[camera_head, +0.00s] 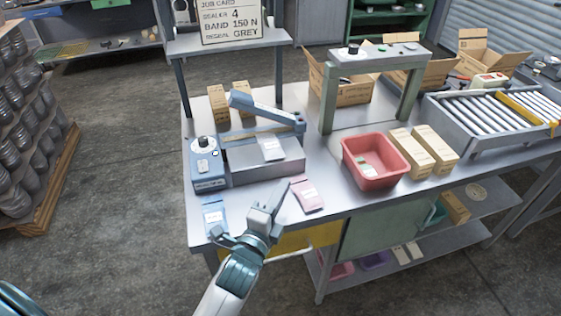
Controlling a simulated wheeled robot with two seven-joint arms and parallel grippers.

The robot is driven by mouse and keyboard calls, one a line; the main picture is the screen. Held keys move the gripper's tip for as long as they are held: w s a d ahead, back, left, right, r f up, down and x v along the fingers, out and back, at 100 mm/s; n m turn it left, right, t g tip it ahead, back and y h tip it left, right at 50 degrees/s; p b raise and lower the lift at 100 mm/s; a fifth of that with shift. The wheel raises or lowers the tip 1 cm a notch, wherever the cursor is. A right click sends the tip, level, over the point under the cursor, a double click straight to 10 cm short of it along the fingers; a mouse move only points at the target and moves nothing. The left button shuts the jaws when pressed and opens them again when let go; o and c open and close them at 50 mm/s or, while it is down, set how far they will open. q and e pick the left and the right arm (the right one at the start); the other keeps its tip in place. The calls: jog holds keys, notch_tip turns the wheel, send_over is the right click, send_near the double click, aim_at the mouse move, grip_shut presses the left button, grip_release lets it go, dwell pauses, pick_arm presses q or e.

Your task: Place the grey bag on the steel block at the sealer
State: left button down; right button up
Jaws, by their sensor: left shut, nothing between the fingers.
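The sealer (207,165) is a blue machine with a dial and a raised arm, at the back left of the steel bench. The steel block (262,166) is the flat grey body beside it. A small grey bag (271,154) with a white label lies on top of the block, below the sealer's arm. My left gripper (279,192) is shut and empty, in front of the block, between a blue bag (213,221) and a pink bag (308,201) lying on the bench. It is apart from the grey bag. My right gripper is out of view.
A red bin (396,178) with small items stands right of the pink bag. Two tan cartons (422,150) stand beside it. A grey-green frame (329,100) stands behind, and a roller conveyor (490,115) is at right. A job card (229,22) reads GREY.

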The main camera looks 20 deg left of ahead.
aim_at(269, 156)
pick_arm(q)
jog(key=w, duration=0.2)
jog(key=w+p, duration=0.1)
jog(key=w, duration=0.2)
jog(key=w+p, duration=0.1)
jog(key=w, duration=0.1)
jog(key=shift+w+d+r, duration=0.2)
jog(key=shift+d, duration=0.05)
jog(key=a+p, duration=0.1)
jog(key=w+a, duration=0.1)
jog(key=shift+w+a+p, duration=0.15)
jog(key=shift+a+p, duration=0.2)
jog(key=shift+p, duration=0.05)
jog(key=shift+w+a+f, duration=0.1)
jog(key=shift+a, duration=0.45)
jog(key=shift+f, duration=0.1)
jog(key=shift+a, duration=0.1)
jog(key=shift+w+a+p, duration=0.15)
jog(key=shift+w+a, duration=0.1)
jog(key=shift+a, duration=0.4)
jog(key=shift+w+a+p, duration=0.2)
jog(key=shift+a, duration=0.5)
jog(key=shift+w+a+p, duration=0.15)
jog(key=shift+w+a, duration=0.1)
jog(key=shift+a, duration=0.4)
jog(key=shift+d, duration=0.15)
